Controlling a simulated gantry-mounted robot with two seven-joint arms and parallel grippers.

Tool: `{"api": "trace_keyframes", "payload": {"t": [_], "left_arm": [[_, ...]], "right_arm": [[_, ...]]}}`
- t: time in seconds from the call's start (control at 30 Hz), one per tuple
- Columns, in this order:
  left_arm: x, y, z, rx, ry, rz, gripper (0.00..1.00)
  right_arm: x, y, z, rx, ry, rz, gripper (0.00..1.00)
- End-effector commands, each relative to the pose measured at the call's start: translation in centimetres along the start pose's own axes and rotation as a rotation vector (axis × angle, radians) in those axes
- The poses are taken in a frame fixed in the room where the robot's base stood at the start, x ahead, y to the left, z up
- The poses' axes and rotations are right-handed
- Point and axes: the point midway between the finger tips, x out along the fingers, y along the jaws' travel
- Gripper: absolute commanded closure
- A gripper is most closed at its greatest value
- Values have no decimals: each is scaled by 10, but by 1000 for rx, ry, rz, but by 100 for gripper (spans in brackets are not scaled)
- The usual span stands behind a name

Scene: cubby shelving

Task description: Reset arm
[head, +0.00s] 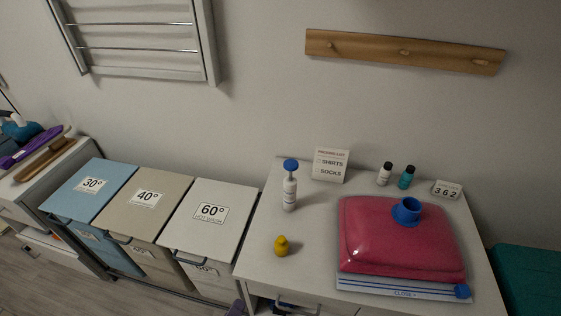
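Neither of my grippers shows in the head view, and no part of my arms can be made out with certainty. The white cabinet top (262,224) holds a white bottle with a blue cap (290,191), a small yellow duck-like item (281,246) and a red vacuum-style bag (395,245) with a blue valve (406,211). The bag lies at the right front of the top, with a blue-and-white strip along its front edge. All of these stand apart from one another.
A packing-list card (330,165), two small bottles (385,174) (406,178) and a number block (446,190) stand at the back. Lidded hampers in blue (70,208), beige (170,222) and white (232,248) stand left. A peg rail (375,48) and drying rack (130,50) hang above.

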Motion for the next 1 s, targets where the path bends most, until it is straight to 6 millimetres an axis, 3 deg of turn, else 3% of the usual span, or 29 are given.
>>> {"api": "trace_keyframes", "payload": {"t": [0.1,0.3,0.47,0.7,0.77,0.8,1.0], "left_arm": [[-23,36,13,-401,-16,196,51],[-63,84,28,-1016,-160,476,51],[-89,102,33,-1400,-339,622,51],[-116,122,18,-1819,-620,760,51],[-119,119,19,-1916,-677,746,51],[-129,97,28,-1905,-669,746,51],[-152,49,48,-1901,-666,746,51]], "right_arm": [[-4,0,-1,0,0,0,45],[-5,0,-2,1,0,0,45],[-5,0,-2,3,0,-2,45],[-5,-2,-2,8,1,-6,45],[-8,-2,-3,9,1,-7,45],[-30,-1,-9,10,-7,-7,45],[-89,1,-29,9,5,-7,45]]}}
